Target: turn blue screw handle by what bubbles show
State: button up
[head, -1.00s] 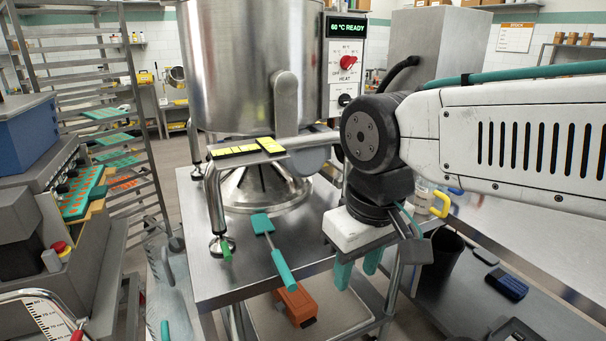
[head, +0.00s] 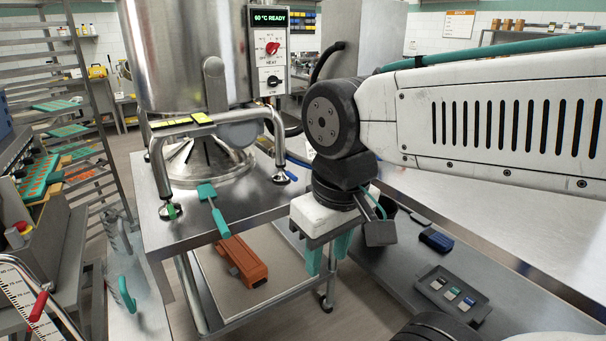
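The steel kettle (head: 175,60) stands on legs on a steel table. Yellow bubble vials (head: 180,122) lie on a black strip along its front frame; the bubbles are too small to read. A small blue part (head: 283,177), seemingly the blue screw handle, shows at the foot of the right leg. A green part (head: 171,211) is at the left foot. My gripper (head: 328,262) points down with its two teal fingers apart and nothing between them. In the picture it is below and right of the blue part, in front of the table's right edge, and touches neither foot.
A teal spatula (head: 214,210) lies over the table's front edge. An orange-brown box (head: 242,262) is on the shelf below. A grey tray (head: 452,295) with small coloured pieces and a dark blue block (head: 436,240) lie on the right-hand surface.

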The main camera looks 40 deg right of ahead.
aim_at(294, 179)
jog(key=z, duration=0.35)
jog(key=i, duration=1.05)
jog(key=u, duration=0.15)
